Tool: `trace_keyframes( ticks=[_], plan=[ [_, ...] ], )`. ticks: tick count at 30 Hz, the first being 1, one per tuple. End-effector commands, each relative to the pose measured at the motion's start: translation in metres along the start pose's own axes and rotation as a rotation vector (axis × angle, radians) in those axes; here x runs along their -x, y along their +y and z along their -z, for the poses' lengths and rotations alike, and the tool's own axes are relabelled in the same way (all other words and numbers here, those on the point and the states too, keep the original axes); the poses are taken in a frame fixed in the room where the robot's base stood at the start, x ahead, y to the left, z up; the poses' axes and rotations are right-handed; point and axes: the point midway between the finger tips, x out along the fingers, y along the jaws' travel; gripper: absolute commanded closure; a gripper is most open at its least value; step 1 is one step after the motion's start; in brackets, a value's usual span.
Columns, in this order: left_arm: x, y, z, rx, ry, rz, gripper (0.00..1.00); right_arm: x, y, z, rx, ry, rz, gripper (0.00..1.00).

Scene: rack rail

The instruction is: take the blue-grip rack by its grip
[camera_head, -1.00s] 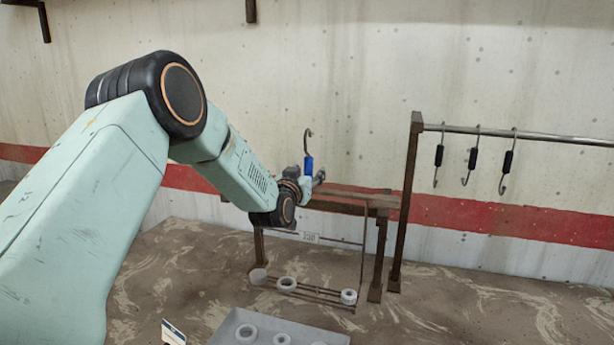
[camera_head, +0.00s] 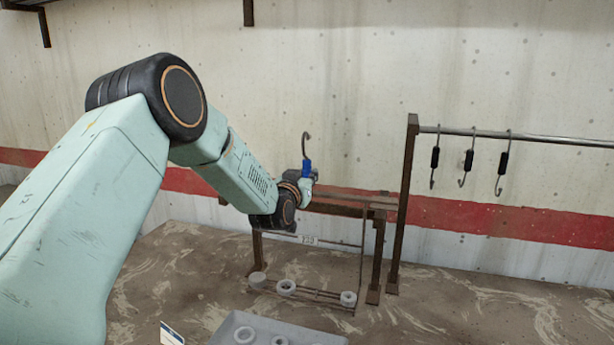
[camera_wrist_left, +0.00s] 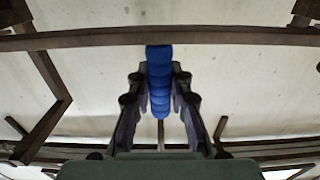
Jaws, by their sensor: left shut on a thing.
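The blue grip (camera_head: 307,168) of the rack stands upright, with a dark hook (camera_head: 306,144) rising from its top. My left gripper (camera_head: 308,182) is at the blue grip in the head view. In the left wrist view its two fingers (camera_wrist_left: 159,100) are closed on both sides of the blue grip (camera_wrist_left: 159,66). The rack's thin frame (camera_head: 318,294) hangs below and bears several pale rings, one of them at its right end (camera_head: 348,298). The arm hides part of the rack's upper left. My right gripper is not in view.
A brown stand (camera_head: 375,250) is beside the rack. A metal rail (camera_head: 560,140) on a tall post (camera_head: 403,200) carries 3 black-grip hooks (camera_head: 468,160) at the right. A grey tray (camera_head: 228,328) with rings is at the bottom. A small card (camera_head: 172,333) is left of it.

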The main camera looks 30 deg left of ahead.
Motion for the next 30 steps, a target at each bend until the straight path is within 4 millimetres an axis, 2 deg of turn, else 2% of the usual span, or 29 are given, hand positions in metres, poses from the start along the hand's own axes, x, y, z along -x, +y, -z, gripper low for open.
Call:
trace_keyframes(
  ticks=[12, 30],
  plan=[
    [0.000, 0.000, 0.001, -0.001, 0.002, 0.000, 1.00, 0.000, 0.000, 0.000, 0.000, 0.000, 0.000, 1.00],
    [-0.001, 0.000, 0.022, -0.001, 0.008, 0.000, 1.00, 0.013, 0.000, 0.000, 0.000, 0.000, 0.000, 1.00]
  ],
)
